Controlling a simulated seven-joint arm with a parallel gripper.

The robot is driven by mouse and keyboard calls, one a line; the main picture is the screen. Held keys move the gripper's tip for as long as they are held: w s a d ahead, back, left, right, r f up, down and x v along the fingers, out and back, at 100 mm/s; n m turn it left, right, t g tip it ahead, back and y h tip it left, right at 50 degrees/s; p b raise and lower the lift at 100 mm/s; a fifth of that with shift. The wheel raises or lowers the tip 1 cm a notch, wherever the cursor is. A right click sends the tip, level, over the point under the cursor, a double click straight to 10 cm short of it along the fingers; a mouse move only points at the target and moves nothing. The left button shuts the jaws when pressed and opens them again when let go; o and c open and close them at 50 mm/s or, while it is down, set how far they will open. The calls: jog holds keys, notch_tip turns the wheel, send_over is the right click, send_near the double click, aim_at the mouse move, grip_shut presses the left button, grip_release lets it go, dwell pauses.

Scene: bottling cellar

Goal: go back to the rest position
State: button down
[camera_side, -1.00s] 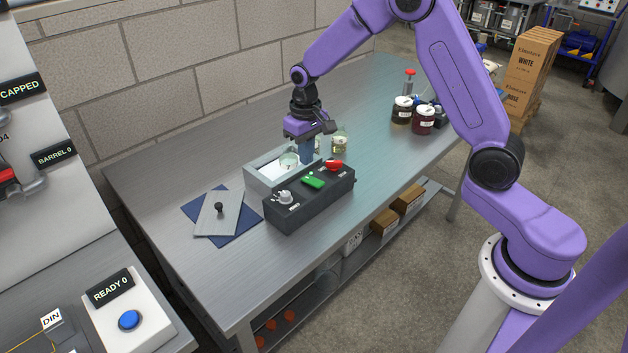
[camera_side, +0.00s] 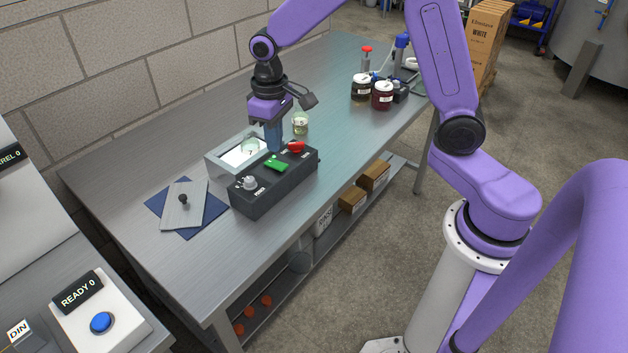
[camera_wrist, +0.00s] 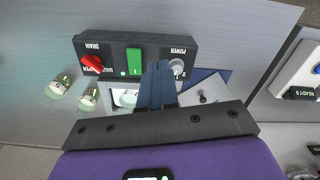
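My gripper (camera_side: 273,150) points straight down over the back edge of the dark control box (camera_side: 275,186), beside the lit chamber (camera_side: 214,168). Its blue fingers look pressed together with nothing between them. In the wrist view the fingertips (camera_wrist: 158,66) overlap the control box (camera_wrist: 112,62) between its green switch (camera_wrist: 134,61) and grey power knob (camera_wrist: 177,66). I cannot tell whether the tips touch the box. The red drain lever (camera_side: 296,147) sits at the box's far end. A small glass (camera_side: 250,147) stands in the lit chamber.
A labelled vial (camera_side: 300,123) stands behind the box; the wrist view shows a second vial (camera_wrist: 88,97) beside it. A grey plate with a black knob (camera_side: 183,206) lies on a blue cloth (camera_side: 155,197). Dark jars (camera_side: 382,96) stand farther right. The table front-left is clear.

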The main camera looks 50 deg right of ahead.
jog(key=s+r+n, duration=0.1)
jog(key=s+n, duration=0.2)
jog(key=s, duration=0.6)
jog(key=s+d+r+n, duration=0.1)
jog(key=s+r+n, duration=0.1)
jog(key=s, duration=0.7)
jog(key=s+d+r+n, duration=0.1)
jog(key=s+n, duration=0.3)
jog(key=s, duration=0.5)
jog(key=shift+s+d+r+n, duration=0.2)
jog(key=shift+s+r+n, duration=0.1)
jog(key=shift+s, duration=0.1)
